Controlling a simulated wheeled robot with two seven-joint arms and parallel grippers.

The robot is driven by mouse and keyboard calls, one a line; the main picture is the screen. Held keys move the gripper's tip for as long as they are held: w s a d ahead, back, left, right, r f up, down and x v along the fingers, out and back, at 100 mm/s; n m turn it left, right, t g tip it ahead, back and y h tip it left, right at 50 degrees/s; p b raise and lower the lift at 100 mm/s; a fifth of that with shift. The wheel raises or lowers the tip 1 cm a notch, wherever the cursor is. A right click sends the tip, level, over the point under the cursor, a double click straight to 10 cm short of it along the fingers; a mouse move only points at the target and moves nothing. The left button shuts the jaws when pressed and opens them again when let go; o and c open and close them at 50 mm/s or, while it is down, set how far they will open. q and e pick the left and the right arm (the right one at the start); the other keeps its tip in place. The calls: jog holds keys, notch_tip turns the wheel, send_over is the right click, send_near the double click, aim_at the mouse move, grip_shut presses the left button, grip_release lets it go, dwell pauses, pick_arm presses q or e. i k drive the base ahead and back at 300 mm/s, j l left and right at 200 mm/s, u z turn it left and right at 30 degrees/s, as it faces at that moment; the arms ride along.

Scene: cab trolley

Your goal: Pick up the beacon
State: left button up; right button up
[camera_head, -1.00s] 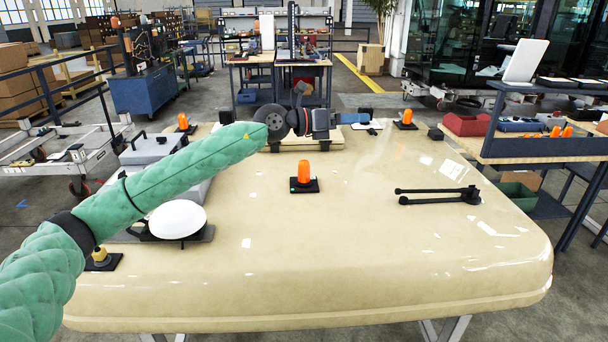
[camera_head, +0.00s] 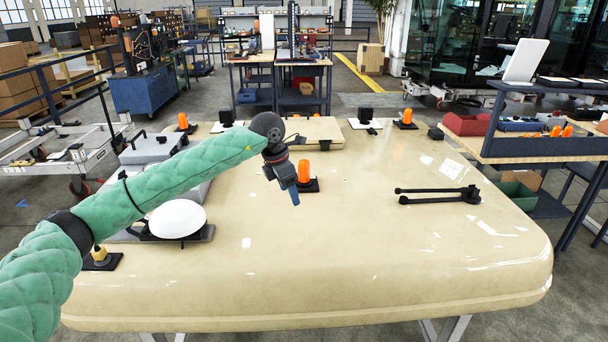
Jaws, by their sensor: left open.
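An orange beacon (camera_head: 304,171) stands upright on a small black base near the middle of the cream cab roof panel (camera_head: 350,250). Two more orange beacons stand at the panel's far edge, one at the left (camera_head: 183,121) and one at the right (camera_head: 406,116). My left arm reaches in from the left. Its gripper (camera_head: 294,195) is open and points down, just left of and in front of the middle beacon, covering part of its base in this view. I cannot tell whether they touch. My right gripper is not in view.
A white dome (camera_head: 178,219) and a yellow-topped fitting (camera_head: 100,256) sit at the panel's left. A black wiper-like linkage (camera_head: 438,195) lies at the right. A cream hatch (camera_head: 312,131) is at the back. The front middle is clear.

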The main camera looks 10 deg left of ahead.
aim_at(304, 173)
jog(key=i, duration=1)
